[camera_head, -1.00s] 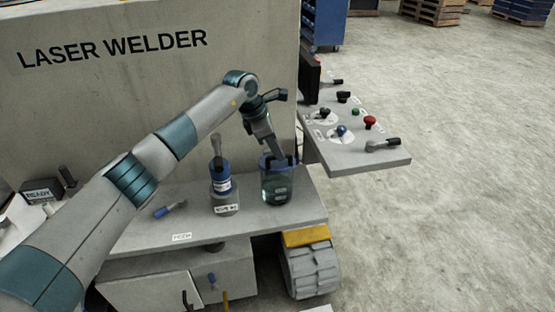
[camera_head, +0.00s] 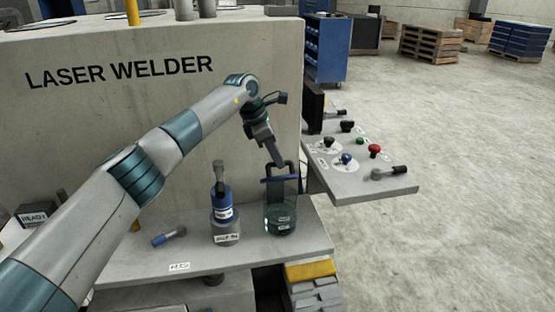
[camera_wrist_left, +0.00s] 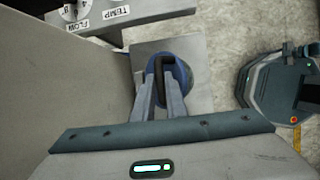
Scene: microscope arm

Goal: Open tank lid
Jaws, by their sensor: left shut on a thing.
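The tank (camera_head: 281,217) is a clear cylinder with dark liquid, standing on the machine's grey shelf in the head view. My left gripper (camera_head: 280,164) reaches down from above and is shut on the lid's handle. In the left wrist view the fingers (camera_wrist_left: 163,84) close around the black handle, with the blue lid (camera_wrist_left: 183,75) behind. How far the lid stands clear of the rim is hard to tell. My right gripper is not in view.
A blue-topped bottle (camera_head: 223,213) stands just left of the tank. A blue-handled tool (camera_head: 169,237) lies farther left on the shelf (camera_head: 190,257). A control panel (camera_head: 365,181) with knobs and levers juts out at right. The laser welder wall (camera_head: 150,100) rises behind. Open floor lies right.

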